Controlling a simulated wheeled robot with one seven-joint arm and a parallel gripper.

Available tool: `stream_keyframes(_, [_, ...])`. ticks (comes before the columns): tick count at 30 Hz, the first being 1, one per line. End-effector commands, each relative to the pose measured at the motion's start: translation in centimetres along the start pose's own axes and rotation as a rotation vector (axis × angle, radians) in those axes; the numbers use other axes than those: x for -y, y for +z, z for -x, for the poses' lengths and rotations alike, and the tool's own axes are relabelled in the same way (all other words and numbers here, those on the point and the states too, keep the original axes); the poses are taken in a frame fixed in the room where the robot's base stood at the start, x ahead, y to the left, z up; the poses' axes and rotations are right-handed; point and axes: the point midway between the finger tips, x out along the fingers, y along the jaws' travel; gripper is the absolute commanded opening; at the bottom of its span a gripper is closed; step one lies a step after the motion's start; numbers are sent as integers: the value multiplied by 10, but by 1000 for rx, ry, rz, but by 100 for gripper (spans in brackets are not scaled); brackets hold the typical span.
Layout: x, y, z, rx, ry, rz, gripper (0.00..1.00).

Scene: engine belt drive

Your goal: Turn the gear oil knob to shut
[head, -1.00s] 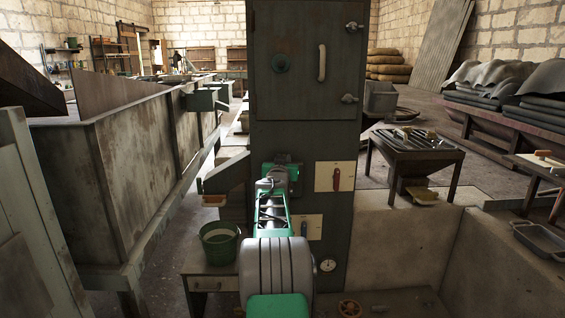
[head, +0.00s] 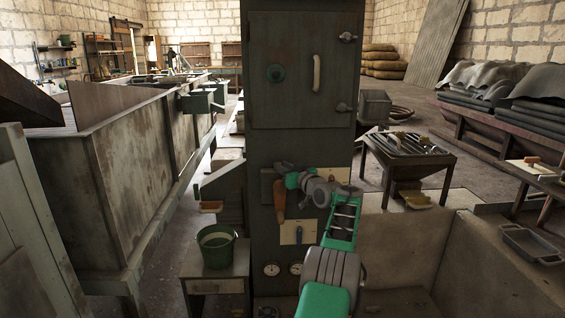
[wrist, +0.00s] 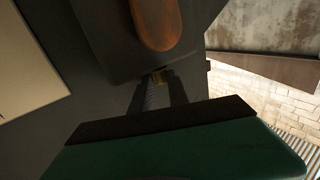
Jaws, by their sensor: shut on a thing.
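My gripper (head: 283,181) is at the front of the dark cabinet (head: 302,150), its wrist tilted in from the right. No label can be read, and the knob itself is hidden in the head view.
A pale plate with a dark lever (head: 298,232) is below my gripper, with two round gauges (head: 271,269) lower down. A green bucket (head: 216,246) stands on a small table at the left. A tray table (head: 408,155) stands at the right.

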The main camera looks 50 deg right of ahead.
Motion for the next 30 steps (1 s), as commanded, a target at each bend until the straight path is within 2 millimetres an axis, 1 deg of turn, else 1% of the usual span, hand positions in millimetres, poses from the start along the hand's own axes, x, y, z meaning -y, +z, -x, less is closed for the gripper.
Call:
stream_keyframes(17, [0,0,-1,-1,-27,0,0])
stream_keyframes(18, [0,0,-1,-1,-26,0,23])
stream_keyframes(25, [0,0,0,0,-26,0,42])
stream_keyframes(30, [-1,0,0,-1,-25,0,43])
